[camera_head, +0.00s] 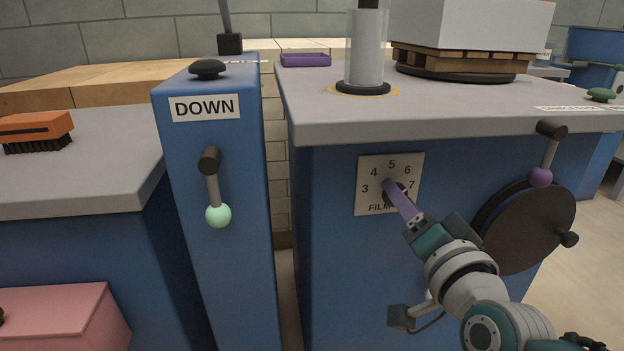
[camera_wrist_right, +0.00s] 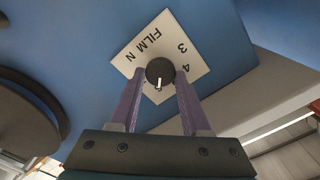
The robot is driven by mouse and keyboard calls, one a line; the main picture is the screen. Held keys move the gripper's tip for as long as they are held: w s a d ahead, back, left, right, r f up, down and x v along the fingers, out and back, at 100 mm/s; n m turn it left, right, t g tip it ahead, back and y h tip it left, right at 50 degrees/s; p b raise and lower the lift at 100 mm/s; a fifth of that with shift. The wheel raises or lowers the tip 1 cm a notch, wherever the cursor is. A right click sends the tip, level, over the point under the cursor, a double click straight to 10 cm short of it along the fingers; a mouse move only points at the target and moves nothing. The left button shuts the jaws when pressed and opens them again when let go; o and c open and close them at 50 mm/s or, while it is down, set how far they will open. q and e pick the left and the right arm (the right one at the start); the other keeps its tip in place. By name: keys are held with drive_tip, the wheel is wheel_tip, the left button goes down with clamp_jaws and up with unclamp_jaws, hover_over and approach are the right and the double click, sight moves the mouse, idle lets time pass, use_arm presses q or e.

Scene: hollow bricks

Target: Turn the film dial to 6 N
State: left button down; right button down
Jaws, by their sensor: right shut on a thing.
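The film dial's white plate (camera_head: 365,203) is on the front of the blue cabinet, with the numbers 3 to 7 around a dark round knob. My right gripper (camera_head: 391,191) reaches it from the lower right, its purple fingers closed on the knob. In the right wrist view the fingers (camera_wrist_right: 160,88) stand either side of the dark knob (camera_wrist_right: 160,70). Its white pointer line faces the plate's upper right, roughly toward the 6; the 5, 6 and 7 are hidden there, so the exact setting is unclear. My left gripper is not in view.
Right of the dial are a dark crank wheel (camera_head: 525,230) and a purple-knobbed lever (camera_head: 541,176). Left is a blue post with a DOWN label (camera_head: 205,107) and a mint-knobbed lever (camera_head: 218,215). A pink box (camera_head: 65,320) is at lower left.

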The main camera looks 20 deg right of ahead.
drive_tip(key=shift+c, duration=2)
unclamp_jaws()
drive_tip(key=p+v, duration=0.3)
drive_tip(key=v, duration=0.7)
drive_tip(key=shift+d, duration=0.1)
